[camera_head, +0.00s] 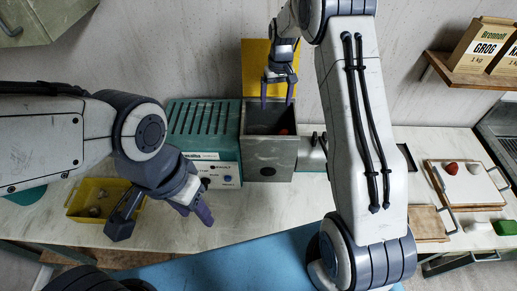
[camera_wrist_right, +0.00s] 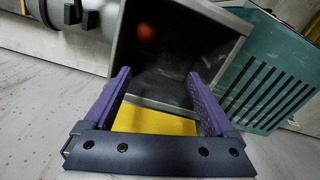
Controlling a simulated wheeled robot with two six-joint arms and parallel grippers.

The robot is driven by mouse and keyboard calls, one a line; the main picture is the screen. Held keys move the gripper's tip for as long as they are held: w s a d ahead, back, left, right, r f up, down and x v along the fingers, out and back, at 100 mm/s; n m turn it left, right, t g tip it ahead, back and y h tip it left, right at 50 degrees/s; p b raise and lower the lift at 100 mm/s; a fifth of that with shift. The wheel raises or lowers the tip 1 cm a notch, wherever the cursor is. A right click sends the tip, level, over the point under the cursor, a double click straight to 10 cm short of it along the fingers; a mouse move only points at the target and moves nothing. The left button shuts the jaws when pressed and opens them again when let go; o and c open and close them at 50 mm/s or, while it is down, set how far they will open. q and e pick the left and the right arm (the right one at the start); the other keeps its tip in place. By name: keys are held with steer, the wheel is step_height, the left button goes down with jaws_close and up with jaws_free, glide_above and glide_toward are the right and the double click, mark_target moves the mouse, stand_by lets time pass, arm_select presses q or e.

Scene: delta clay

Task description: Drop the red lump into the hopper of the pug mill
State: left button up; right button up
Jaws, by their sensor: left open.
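The pug mill (camera_head: 205,130) is a teal box with a grey metal hopper (camera_head: 268,155) at its right and a raised yellow lid (camera_head: 256,62) behind. A red lump (camera_head: 284,131) shows inside the hopper; the right wrist view also shows it as a blurred red spot (camera_wrist_right: 146,32) in the hopper's dark inside. My right gripper (camera_head: 277,101) is above the hopper, fingers pointing down, open and empty. In the right wrist view its fingers (camera_wrist_right: 160,95) stand apart over the hopper opening. My left gripper (camera_head: 163,222) is open and empty, in front of the mill.
A yellow bin (camera_head: 76,211) with small lumps stands at the left. A white tray (camera_head: 470,187) at the right holds another red lump (camera_head: 451,168) and a white lump (camera_head: 475,168). A wooden board (camera_head: 428,224) and a green block (camera_head: 505,227) lie nearby. A shelf (camera_head: 468,78) bears bags.

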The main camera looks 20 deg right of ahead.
steer(key=shift+r, duration=0.1)
step_height(320, 180, up, 10)
steer(key=b, duration=0.3)
steer(key=shift+d+r, duration=0.15)
stand_by(0.3)
steer(key=s+a+f+n+b, duration=0.2)
steer(key=s+a+n+b, duration=0.25)
steer(key=s+a, duration=1.1)
steer(key=s+a+f+n+b, duration=0.1)
steer(key=s+f, duration=0.3)
steer(key=s, duration=0.6)
steer(key=s+a+f+n+b, duration=0.1)
steer(key=s+f, duration=0.4)
steer(key=s, duration=0.6)
steer(key=shift+a+n+y+b, duration=0.35)
steer(key=shift+n+b, duration=0.1)
steer(key=shift+b, duration=0.6)
